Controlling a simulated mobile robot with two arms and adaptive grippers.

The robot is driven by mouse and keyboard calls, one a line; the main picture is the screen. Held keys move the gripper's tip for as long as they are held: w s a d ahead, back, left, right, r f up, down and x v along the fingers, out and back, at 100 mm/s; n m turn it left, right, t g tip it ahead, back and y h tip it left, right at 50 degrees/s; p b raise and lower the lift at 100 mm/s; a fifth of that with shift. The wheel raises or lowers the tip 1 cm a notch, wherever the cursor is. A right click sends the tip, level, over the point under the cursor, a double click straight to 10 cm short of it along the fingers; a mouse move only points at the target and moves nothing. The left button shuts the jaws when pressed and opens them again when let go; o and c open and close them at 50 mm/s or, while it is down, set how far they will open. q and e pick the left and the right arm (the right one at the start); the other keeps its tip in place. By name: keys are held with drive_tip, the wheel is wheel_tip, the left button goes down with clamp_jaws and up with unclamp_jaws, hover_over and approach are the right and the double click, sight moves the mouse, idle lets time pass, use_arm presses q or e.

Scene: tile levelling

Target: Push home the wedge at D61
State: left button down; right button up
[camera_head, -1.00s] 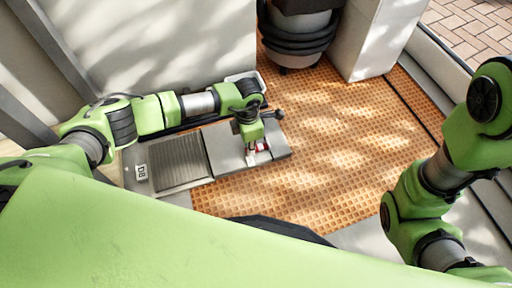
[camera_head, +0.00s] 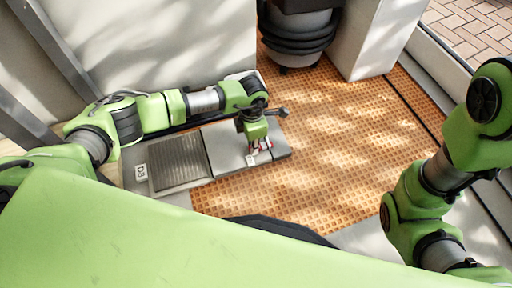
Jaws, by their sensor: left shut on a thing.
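My left gripper (camera_head: 257,148) is low over the right-hand grey tile (camera_head: 226,152), pointing down. The piece is near the tile's right part, by a seam with another grey tile (camera_head: 280,142). My right gripper is out of the picture; only my right arm shows, at the right edge. I see no legible D61 label.
A ribbed grey panel (camera_head: 179,161) and a small white tag (camera_head: 141,173) lie left of the tile. Orange waffle matting (camera_head: 340,140) spreads clear to the right. A dark ribbed bucket (camera_head: 297,38) and a white block (camera_head: 372,38) stand at the back.

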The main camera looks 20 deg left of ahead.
use_arm(q)
drive_tip(key=shift+w+d+b, duration=0.4)
drive_tip(key=shift+w+d, duration=0.1)
drive_tip(key=shift+d, duration=0.3)
idle(0.9)
drive_tip(key=c, duration=1.9)
unclamp_jaws()
